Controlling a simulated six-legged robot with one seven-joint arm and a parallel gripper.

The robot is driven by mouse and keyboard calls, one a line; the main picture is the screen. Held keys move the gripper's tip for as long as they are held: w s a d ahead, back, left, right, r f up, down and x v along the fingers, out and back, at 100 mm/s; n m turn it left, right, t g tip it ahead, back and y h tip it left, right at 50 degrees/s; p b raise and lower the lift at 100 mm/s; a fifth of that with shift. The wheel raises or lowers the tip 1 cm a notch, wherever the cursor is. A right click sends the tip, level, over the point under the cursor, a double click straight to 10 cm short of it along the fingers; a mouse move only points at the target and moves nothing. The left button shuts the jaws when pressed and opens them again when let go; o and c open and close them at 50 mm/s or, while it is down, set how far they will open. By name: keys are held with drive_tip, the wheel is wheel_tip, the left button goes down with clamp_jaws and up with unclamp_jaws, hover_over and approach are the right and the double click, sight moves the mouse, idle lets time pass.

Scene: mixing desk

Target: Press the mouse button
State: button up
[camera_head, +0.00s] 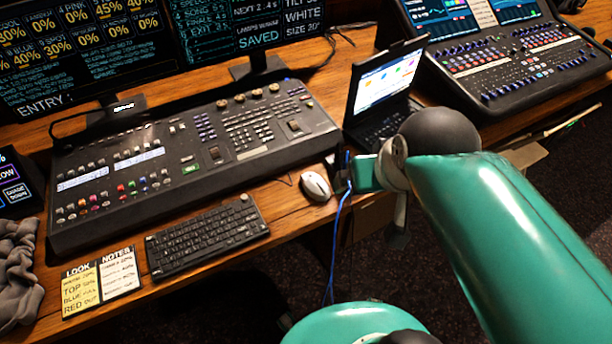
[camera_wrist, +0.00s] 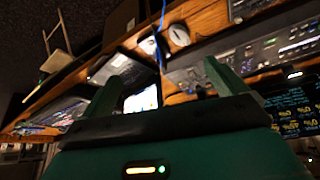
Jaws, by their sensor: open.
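The silver-white mouse (camera_head: 315,187) lies on the wooden desk near its front edge, right of the keyboard. In the wrist view, which looks upside down, the mouse (camera_wrist: 179,35) shows beyond my fingertips, nearer the right finger. My gripper (camera_wrist: 161,70) is open, its two fingers wide apart with nothing between them. In the head view my gripper (camera_head: 343,176) is small and partly hidden by my wrist, just right of the mouse. The mouse looks clear of the fingers. The exact height of the fingers above the desk cannot be told.
A black keyboard (camera_head: 207,236) lies left of the mouse, with a lighting console (camera_head: 190,150) behind it. An open laptop (camera_head: 385,95) stands behind my wrist. Blue cables (camera_head: 337,235) hang over the desk edge beside my gripper. A second mixer (camera_head: 510,55) stands at the right.

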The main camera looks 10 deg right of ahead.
clamp_jaws()
idle(1.5)
